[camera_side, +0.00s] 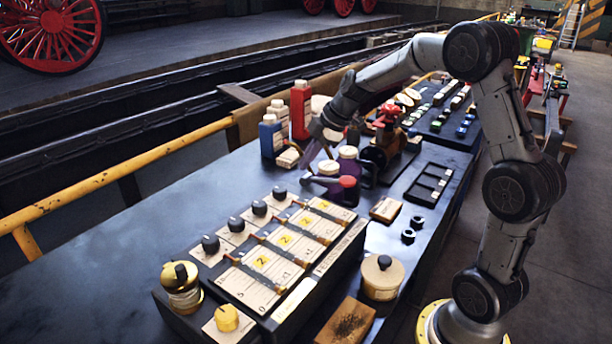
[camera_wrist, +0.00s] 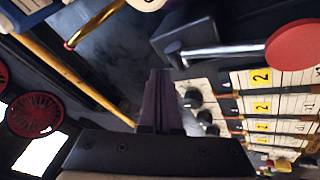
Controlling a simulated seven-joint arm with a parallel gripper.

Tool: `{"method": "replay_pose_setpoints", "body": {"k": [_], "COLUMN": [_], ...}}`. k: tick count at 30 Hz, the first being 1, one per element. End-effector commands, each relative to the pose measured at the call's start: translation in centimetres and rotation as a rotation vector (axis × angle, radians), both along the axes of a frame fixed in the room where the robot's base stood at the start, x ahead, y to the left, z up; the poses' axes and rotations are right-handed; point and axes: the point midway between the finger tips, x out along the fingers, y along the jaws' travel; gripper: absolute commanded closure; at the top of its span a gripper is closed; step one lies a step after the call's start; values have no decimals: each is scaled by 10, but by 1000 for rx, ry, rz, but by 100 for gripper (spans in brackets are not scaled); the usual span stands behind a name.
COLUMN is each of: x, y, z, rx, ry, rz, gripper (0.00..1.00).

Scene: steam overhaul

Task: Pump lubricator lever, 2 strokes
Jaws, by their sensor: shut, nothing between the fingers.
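The lubricator lever (camera_wrist: 222,50) is a bright metal rod with a round red knob (camera_wrist: 295,45) at its right end in the wrist view. Its other end meets a dark box-like body (camera_wrist: 186,36). In the side view the red knob (camera_side: 347,182) shows beside the cream-lidded purple containers, and the rod (camera_side: 322,180) runs left from it. My gripper (camera_side: 306,164) points down just left of the lever. In the wrist view its dark fingers (camera_wrist: 157,74) are together and empty, with a visible gap to the rod. I cannot judge the height difference.
A box with numbered cards (camera_side: 262,262) and black knobs stands in front. Blue and red bottles (camera_side: 300,110) stand behind my gripper. A red-topped device (camera_side: 388,118) and a dark tray (camera_side: 429,184) are to the right. The bench's left part (camera_side: 130,250) is clear.

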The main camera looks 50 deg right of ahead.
Motion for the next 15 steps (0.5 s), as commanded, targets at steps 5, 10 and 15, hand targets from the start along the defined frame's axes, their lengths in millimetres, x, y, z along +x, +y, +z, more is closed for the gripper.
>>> {"method": "replay_pose_setpoints", "body": {"k": [5, 10, 15], "x": [-2, -3, -3], "y": [0, 0, 0], "z": [-6, -8, -8], "rx": [2, 1, 0], "ry": [2, 1, 1], "rz": [-1, 0, 0], "gripper": [100, 100, 100]}}
